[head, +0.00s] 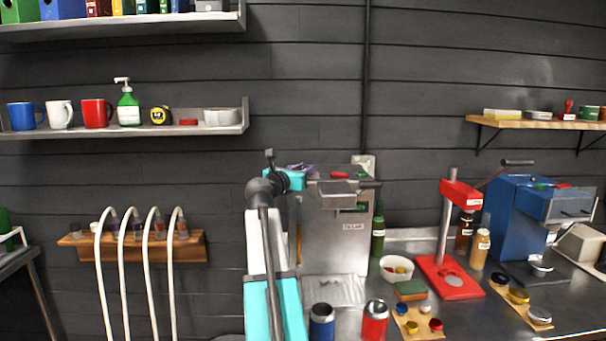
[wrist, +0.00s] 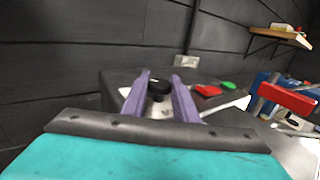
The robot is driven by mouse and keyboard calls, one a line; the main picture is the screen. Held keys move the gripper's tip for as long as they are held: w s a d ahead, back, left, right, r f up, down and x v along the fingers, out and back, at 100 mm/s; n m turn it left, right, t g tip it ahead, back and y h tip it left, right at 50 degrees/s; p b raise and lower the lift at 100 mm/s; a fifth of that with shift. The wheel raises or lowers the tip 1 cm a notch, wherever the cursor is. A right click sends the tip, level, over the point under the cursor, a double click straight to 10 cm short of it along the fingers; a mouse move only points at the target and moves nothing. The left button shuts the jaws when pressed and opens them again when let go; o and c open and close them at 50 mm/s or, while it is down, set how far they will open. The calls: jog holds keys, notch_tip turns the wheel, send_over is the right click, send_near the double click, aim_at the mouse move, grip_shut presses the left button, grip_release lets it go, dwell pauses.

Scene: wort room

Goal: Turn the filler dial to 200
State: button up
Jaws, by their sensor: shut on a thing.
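The filler (head: 335,245) is a steel box with a FILLER label on its front, standing on the bench at the middle of the head view. In the wrist view its dial is a black round knob (wrist: 160,89) on top of the filler's housing (wrist: 118,82). My gripper (wrist: 161,80) has its two purple fingers shut on the dial, one on each side. In the head view my gripper (head: 300,168) is at the filler's top left, and the dial is hidden there. No dial marks or number can be read.
A red button (wrist: 208,90) and a green button (wrist: 228,85) sit right of the fingers. A blue canister (head: 322,325) and red canister (head: 375,322) stand before the filler. A green bottle (head: 378,238), white bowl (head: 397,268) and red press (head: 450,278) stand to the right.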

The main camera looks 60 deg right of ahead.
jog(key=m+g, duration=0.2)
jog(key=g, duration=0.1)
jog(key=shift+w+d+r, duration=0.1)
jog(key=shift+d+r, duration=0.05)
jog(key=shift+d, duration=0.05)
jog(key=m+g, duration=0.1)
jog(key=g, duration=0.1)
jog(key=m+g+y+p, duration=0.1)
jog(key=m+g, duration=0.1)
jog(key=g, duration=0.1)
jog(key=shift+r+y+p, duration=0.1)
jog(key=shift+y+p, duration=0.2)
jog(key=m+g+y+p, duration=0.2)
jog(key=m+g+y, duration=0.1)
jog(key=m+g, duration=0.1)
jog(key=shift+g+p, duration=0.35)
jog(key=shift+g, duration=0.15)
jog(key=shift+s+f+m+g+y+p, duration=0.2)
jog(key=shift+f+m+g+y+p, duration=0.1)
jog(key=shift+m+g+y, duration=0.15)
jog(key=shift+s+a+f, duration=0.1)
